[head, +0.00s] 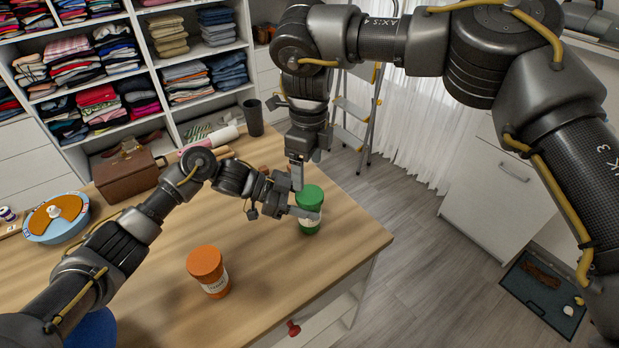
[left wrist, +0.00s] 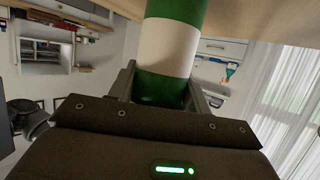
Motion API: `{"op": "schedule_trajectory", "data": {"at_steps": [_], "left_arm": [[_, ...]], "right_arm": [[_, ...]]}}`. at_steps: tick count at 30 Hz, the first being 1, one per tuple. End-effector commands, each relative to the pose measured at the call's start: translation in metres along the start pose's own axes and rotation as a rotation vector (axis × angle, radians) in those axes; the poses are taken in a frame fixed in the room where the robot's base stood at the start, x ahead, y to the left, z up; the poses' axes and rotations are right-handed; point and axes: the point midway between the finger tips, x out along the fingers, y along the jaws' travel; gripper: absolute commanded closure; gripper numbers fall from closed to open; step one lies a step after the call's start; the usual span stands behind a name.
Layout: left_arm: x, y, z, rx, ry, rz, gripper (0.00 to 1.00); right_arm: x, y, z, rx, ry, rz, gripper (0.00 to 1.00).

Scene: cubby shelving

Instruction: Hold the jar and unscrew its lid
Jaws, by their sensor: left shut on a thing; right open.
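The green jar (head: 309,227) with a white label band stands at the right part of the wooden table, its green lid (head: 310,196) on top. My left gripper (head: 300,213) is shut on it from the left side. In the left wrist view the jar (left wrist: 168,45) sits between the two fingers (left wrist: 160,90). My right gripper (head: 305,178) is open and points down from above, close to the lid's upper left. Whether it touches the lid cannot be told. The jar's far side is hidden.
An orange-lidded jar (head: 208,268) stands nearer on the table (head: 310,275). A brown bag (head: 128,172), a blue round container (head: 58,222) and a dark cup (head: 253,118) are farther back. Shelves (head: 150,60) of folded clothes stand behind. The table edge lies just right of the green jar.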

Motion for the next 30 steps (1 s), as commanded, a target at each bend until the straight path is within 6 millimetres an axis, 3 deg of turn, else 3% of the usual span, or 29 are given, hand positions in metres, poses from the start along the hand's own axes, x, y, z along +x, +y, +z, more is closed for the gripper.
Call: {"op": "schedule_trajectory", "data": {"at_steps": [21, 30], "left_arm": [[-0.0001, -0.0001, 0.0006, 0.000, -0.001, -0.001, 1.00], [-0.0001, -0.0001, 0.0006, 0.000, -0.001, -0.001, 1.00]], "right_arm": [[-0.0050, -0.0016, -0.0008, 1.835, -0.007, -0.007, 0.23], [-0.0054, -0.0031, -0.0023, 2.371, -0.015, -0.015, 0.23]]}}
